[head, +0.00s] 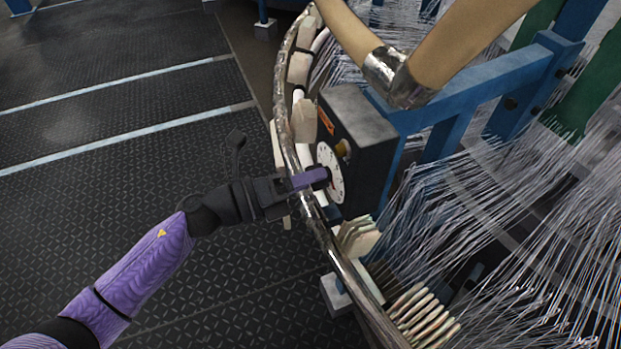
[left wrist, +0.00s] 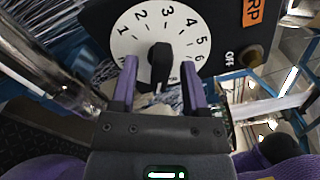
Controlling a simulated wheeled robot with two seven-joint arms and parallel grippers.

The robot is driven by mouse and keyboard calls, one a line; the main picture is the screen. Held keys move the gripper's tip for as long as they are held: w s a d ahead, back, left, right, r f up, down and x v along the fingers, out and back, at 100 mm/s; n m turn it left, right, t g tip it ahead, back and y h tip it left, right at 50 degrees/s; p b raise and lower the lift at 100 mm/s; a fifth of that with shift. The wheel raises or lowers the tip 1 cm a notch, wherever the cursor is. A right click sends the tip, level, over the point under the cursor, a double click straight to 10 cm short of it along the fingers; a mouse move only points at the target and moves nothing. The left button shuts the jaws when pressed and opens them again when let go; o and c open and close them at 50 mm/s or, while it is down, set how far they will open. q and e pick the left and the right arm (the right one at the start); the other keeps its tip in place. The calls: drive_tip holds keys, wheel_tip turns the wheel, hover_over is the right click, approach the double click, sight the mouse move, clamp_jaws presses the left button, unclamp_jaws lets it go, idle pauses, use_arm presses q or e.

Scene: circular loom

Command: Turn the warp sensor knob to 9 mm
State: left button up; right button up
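The warp sensor box (head: 359,135) is dark, with a white numbered dial (head: 335,190) on its front. In the left wrist view the dial (left wrist: 128,45) shows the numbers 1 to 6; its lower part is hidden. The black knob (left wrist: 161,62) sits at the dial's centre, with a small white mark at its lower end. My left gripper (head: 318,178) reaches the dial from the left. Its purple fingers (left wrist: 160,75) are open on either side of the knob, with a visible gap at each side. My right gripper is not in view.
A shiny curved rail (head: 288,105) runs in front of the box, under my left gripper. An orange label (left wrist: 257,12) and a brass button (left wrist: 252,56) by the word OFF are beside the dial. White threads (head: 480,210) fill the right. The floor (head: 120,190) at left is clear.

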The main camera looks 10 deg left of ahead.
use_arm(q)
drive_tip(key=v, duration=0.7)
idle(0.5)
